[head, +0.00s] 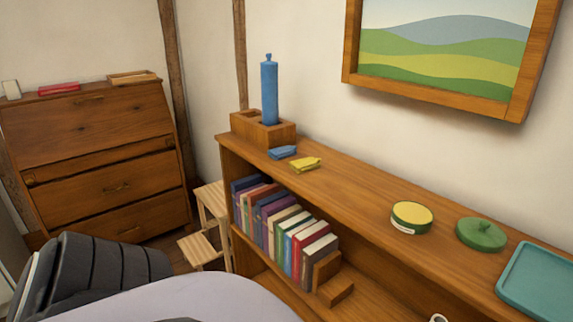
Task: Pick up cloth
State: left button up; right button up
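A small blue folded piece (282,152) that looks like cloth lies on the shelf top, just in front of a wooden box. A yellow folded piece (305,164), also cloth-like, lies beside it to the right and nearer. The picture does not settle which one the task means. Neither of my grippers is in view. A dark ribbed part, probably of my arm, shows at the lower left.
The wooden box (280,135) holds a tall blue cylinder (269,92). A yellow-topped tin (411,217), green lid (481,234) and teal tray (541,281) stand along the bookshelf top (357,191). A step stool (203,247) and drawer chest (100,155) are left.

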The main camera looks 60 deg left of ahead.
aim_at(302, 166)
jog(key=u, duration=1.75)
